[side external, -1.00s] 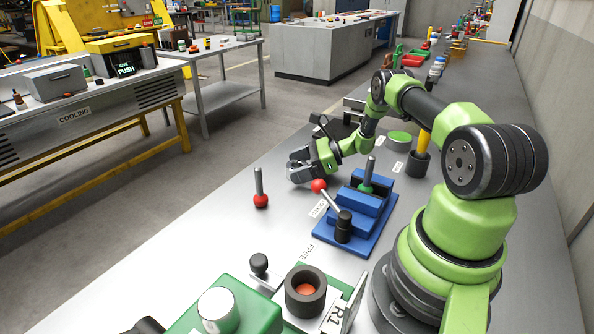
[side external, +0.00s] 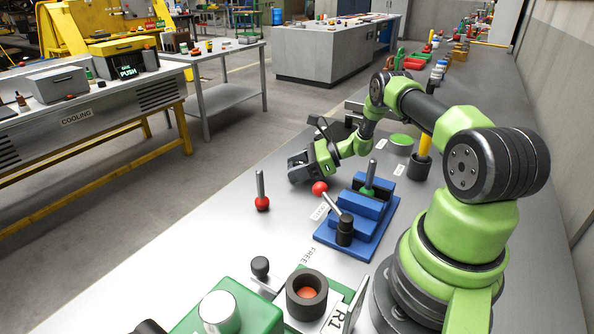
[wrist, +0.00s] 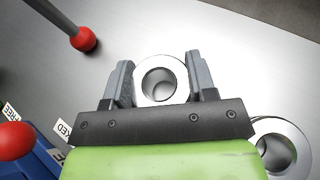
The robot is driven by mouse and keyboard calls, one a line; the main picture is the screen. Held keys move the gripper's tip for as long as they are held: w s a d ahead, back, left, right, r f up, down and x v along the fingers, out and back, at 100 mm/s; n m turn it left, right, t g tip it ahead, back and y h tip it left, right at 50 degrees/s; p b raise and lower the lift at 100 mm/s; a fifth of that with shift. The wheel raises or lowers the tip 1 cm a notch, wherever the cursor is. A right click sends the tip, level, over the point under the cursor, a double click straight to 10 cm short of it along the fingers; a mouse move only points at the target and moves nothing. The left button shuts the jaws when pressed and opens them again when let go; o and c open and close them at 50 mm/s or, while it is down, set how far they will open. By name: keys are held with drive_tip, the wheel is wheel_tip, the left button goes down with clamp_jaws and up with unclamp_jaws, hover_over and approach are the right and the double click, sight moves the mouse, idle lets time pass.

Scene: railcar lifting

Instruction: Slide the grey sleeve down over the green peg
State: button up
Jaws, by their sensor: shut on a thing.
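The grey sleeve (wrist: 140,80) is a ring with an open hole, held between the two fingers of my gripper (wrist: 161,84) in the wrist view. In the side view my gripper (side external: 300,168) is beyond and left of the blue fixture, above the table; the sleeve is not clear there. The green peg (side external: 369,182), a grey rod with a green base, stands upright on the blue fixture. The sleeve is apart from it. The green peg is not in the wrist view.
A red-based peg (side external: 262,198) stands on the table left of the blue fixture (side external: 358,232). A lever with a red knob (side external: 319,188) sticks out of the fixture towards my gripper. A second grey ring (wrist: 301,137) lies under the gripper's right side. The table between is clear.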

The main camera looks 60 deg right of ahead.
wheel_tip(320, 180, up, 8)
drive_tip(key=s+a+r+n+g+y, duration=0.1)
drive_tip(key=s+a+n+g+y, duration=0.1)
drive_tip(key=s+a+n+g, duration=0.6)
drive_tip(key=s+a+r+n+g+y, duration=0.1)
drive_tip(key=s+a+n+g, duration=0.4)
drive_tip(key=n+g, duration=0.55)
drive_tip(key=s+d+r+n+g+h, duration=0.1)
drive_tip(key=s+d+r+n+h, duration=0.1)
drive_tip(key=n+h, duration=0.3)
drive_tip(key=s+d+r+n+g+h, duration=0.1)
drive_tip(key=s+d+r+n+h, duration=0.1)
drive_tip(key=d+r+n+h, duration=0.2)
drive_tip(key=s+d+r+n+g+h, duration=0.2)
drive_tip(key=s+d+r+n+h, duration=0.1)
drive_tip(key=n+h, duration=0.5)
drive_tip(key=shift+d+n+h, duration=0.25)
drive_tip(key=shift+d+h, duration=0.5)
drive_tip(key=shift+h, duration=0.05)
drive_tip(key=shift+f, duration=2.6)
drive_tip(key=shift+w+f, duration=0.2)
drive_tip(key=shift+f, duration=2.65)
